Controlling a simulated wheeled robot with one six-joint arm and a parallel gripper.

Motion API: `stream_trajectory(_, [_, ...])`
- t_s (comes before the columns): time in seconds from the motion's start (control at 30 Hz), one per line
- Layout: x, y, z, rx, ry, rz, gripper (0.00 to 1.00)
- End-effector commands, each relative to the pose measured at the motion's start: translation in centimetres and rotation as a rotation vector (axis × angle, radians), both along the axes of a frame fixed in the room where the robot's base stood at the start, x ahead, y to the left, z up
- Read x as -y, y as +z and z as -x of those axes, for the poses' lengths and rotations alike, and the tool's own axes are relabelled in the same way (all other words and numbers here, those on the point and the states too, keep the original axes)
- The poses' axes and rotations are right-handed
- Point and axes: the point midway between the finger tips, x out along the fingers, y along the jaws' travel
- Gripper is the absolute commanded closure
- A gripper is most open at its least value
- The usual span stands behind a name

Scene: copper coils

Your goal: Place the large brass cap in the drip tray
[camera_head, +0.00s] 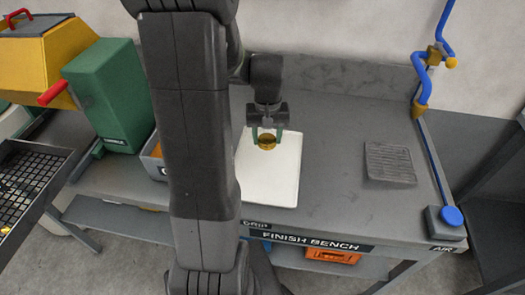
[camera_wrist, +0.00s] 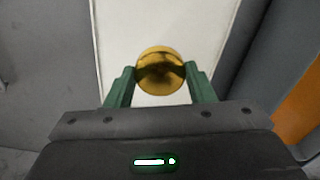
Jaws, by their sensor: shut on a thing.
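The large brass cap (camera_wrist: 160,72) is a shiny gold, round piece held between the green fingertips of my gripper (camera_wrist: 160,88) in the wrist view. In the head view, the brass cap (camera_head: 267,142) shows between the fingers of my gripper (camera_head: 268,136), over the back part of the white drip tray (camera_head: 270,180). The tray also fills the background behind the cap in the wrist view (camera_wrist: 195,25). I cannot tell whether the cap touches the tray. My own arm hides part of the tray's left side in the head view.
The grey finish bench (camera_head: 335,200) has clear room right of the tray. A dark ribbed pad (camera_head: 389,163) lies there. A blue air line (camera_head: 432,150) runs along the right edge. A grey bin (camera_head: 153,158) and a green machine (camera_head: 112,95) stand at left.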

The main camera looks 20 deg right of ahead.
Motion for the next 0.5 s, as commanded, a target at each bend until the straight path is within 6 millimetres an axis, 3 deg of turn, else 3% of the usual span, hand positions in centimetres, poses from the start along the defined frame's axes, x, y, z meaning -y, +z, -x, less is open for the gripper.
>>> stream_trajectory(0.13, [0.0,-2.9,0.1,-0.005,0.000,-0.003,0.74])
stream_trajectory(0.5, [0.0,-6.8,0.1,-0.003,0.000,-0.002,0.74])
